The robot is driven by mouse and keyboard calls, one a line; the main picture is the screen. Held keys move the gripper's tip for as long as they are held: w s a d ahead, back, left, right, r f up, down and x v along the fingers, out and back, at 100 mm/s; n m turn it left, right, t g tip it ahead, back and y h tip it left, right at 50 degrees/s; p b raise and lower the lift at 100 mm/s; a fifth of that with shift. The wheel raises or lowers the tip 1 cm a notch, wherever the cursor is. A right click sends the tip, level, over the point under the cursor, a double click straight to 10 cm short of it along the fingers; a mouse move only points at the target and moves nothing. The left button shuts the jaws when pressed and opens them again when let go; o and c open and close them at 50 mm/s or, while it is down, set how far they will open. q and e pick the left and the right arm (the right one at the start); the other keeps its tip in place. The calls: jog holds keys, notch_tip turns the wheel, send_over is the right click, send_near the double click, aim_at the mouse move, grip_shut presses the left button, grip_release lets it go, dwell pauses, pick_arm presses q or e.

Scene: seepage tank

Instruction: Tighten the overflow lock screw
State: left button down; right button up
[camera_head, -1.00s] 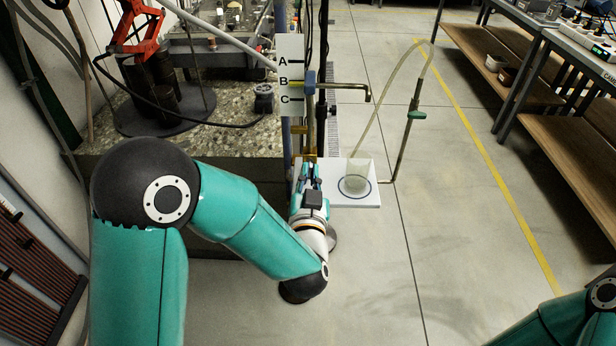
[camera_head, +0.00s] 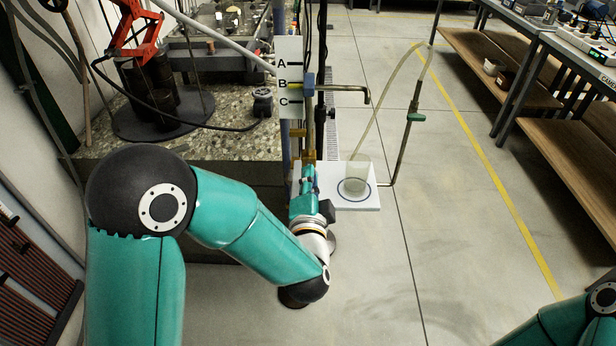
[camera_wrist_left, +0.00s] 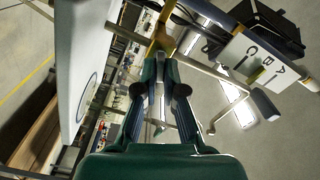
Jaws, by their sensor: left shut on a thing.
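A bent overflow pipe (camera_head: 345,88) sticks out to the right from the upright by the A-B-C level plate (camera_head: 290,80). Lower on the upright are brass-coloured fittings (camera_head: 308,155). My left gripper (camera_head: 308,170) points away from me just below these fittings, left of the white shelf. Its jaws are shut on the overflow lock screw, which the fingers mostly hide. In the left wrist view the fingers (camera_wrist_left: 161,65) come together near a yellow fitting (camera_wrist_left: 160,40). My right gripper is out of view; only part of that arm shows at lower right.
A glass beaker (camera_head: 355,180) stands on a white shelf (camera_head: 365,200) close to the right of the left gripper. A hose runs up from the beaker to a standpipe with a green handle (camera_head: 415,117). The gravel tank (camera_head: 230,125) is at left. The middle floor is clear.

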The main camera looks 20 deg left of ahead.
pick_arm(q)
jog(key=m, duration=0.4)
jog(key=shift+d+f+p, duration=0.15)
jog(key=shift+f+p, duration=0.05)
jog(key=shift+p, duration=0.15)
jog(key=shift+f+m, duration=0.15)
jog(key=shift+m, duration=0.85)
jog(key=shift+f, duration=0.1)
dwell(0.6)
jog(key=c, duration=1.3)
grip_release()
jog(key=shift+s+r, duration=0.15)
jog(key=shift+r, duration=0.1)
jog(key=v, duration=0.7)
jog(key=shift+s+f, duration=0.1)
jog(key=shift+s, duration=0.05)
